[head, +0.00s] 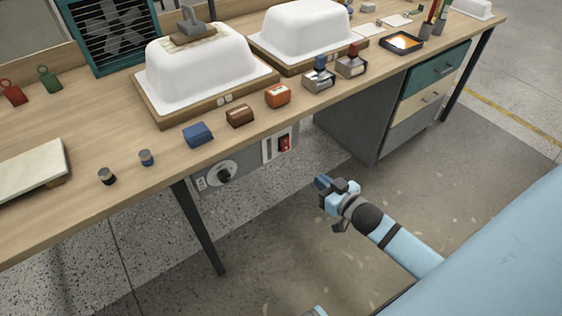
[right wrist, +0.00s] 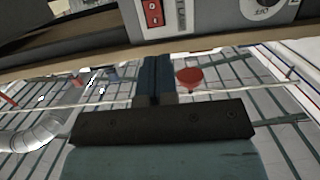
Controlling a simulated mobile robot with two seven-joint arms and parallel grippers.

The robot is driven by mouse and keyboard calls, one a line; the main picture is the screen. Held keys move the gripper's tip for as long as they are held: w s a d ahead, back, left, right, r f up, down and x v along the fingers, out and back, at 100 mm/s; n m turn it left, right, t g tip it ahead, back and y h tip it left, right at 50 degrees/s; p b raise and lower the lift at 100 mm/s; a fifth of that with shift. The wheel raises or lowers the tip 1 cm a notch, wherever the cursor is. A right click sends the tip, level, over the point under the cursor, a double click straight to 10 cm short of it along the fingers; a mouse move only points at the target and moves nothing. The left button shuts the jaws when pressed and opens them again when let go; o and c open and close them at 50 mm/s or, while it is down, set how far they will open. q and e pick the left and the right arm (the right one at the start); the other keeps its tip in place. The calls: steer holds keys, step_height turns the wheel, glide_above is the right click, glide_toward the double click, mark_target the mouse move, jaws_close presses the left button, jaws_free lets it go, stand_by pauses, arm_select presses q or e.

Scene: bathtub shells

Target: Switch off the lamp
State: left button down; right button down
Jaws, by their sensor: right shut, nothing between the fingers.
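A red rocker switch (head: 285,143) sits on a grey control panel (head: 240,165) under the bench's front edge. The switch also shows in the right wrist view (right wrist: 153,12), at the top, with white marks on red. I cannot make out a lamp in either view. My right gripper (head: 322,183) is in front of the bench, lower and to the right of the switch, and apart from it. Its blue fingers are together and empty in the right wrist view (right wrist: 154,75).
A round dial (head: 222,174) is left of the switch on the panel. The wooden bench (head: 100,215) carries two white tub shells (head: 195,70) (head: 305,30) and small blocks. A drawer cabinet (head: 385,115) stands under the bench at right. The floor before the panel is clear.

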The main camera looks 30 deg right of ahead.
mark_target(286, 148)
arm_select(q)
steer(key=shift+w+f+b, duration=0.35)
steer(key=shift+w+f, duration=0.1)
steer(key=shift+f, duration=0.05)
arm_select(e)
steer(key=shift+w+d+f, duration=0.25)
steer(key=shift+w+d, duration=0.3)
steer(key=shift+w, duration=0.3)
arm_select(q)
steer(key=shift+s, duration=0.1)
arm_select(e)
steer(key=w+b, duration=0.1)
steer(key=w, duration=0.3)
steer(key=w+f+b, duration=0.1)
steer(key=w, duration=0.3)
steer(key=w+a+f+b, duration=0.1)
steer(key=w, duration=0.3)
steer(key=shift+w, duration=0.7)
arm_select(q)
steer(key=shift+w+d+r+t+h, duration=0.4)
steer(key=shift+w+d+r, duration=0.05)
steer(key=shift+r, duration=0.1)
arm_select(e)
steer(key=shift+w, duration=0.2)
